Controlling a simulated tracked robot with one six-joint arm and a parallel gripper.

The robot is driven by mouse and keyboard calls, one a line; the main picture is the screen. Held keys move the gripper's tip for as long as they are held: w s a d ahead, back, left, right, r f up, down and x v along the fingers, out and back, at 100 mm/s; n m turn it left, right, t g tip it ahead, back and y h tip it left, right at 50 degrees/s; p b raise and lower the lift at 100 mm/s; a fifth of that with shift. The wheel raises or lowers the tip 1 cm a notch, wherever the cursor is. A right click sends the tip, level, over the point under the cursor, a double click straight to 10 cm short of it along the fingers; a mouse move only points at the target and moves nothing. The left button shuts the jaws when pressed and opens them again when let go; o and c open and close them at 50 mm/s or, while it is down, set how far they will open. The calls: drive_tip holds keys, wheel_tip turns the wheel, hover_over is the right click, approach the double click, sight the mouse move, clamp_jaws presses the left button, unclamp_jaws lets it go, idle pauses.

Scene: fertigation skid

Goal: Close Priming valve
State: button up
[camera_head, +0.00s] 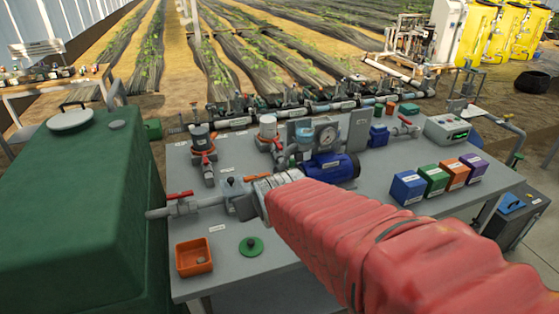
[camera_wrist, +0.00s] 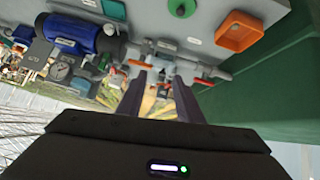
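Several red-handled valves stand on the grey skid table; their labels are too small to read, so I cannot tell which is the Priming valve. One valve, with red handle (camera_head: 180,195), is on the horizontal pipe at the table's left. My gripper (camera_head: 240,195) is just right of it, mostly hidden by my red-sleeved arm. In the wrist view, the two dark fingers of my gripper (camera_wrist: 160,78) are apart, with grey pipe fittings (camera_wrist: 165,66) beyond their tips. No contact is clear.
A green tank (camera_head: 70,200) stands left of the table. An orange tray (camera_head: 194,256) and a green disc (camera_head: 251,246) lie in front. A blue pump (camera_head: 332,168) and a pressure gauge (camera_head: 326,135) are behind my gripper. Small coloured boxes (camera_head: 435,178) stand at the right.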

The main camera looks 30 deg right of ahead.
drive_tip(key=w+d+f+t+h, duration=0.1)
drive_tip(key=w+d+f+t, duration=0.1)
drive_tip(key=w+d, duration=0.3)
drive_tip(key=w+d+f+t, duration=0.1)
drive_tip(key=w+d+f, duration=0.2)
drive_tip(key=d, duration=0.4)
drive_tip(key=s+d+f+m+t, duration=0.1)
drive_tip(key=s+d+f+t, duration=0.2)
drive_tip(key=d, duration=0.5)
drive_tip(key=shift+f+m+t+h, duration=0.35)
drive_tip(key=shift+f+t, duration=0.55)
drive_tip(key=shift+t, duration=0.3)
drive_tip(key=shift+w+d, duration=0.1)
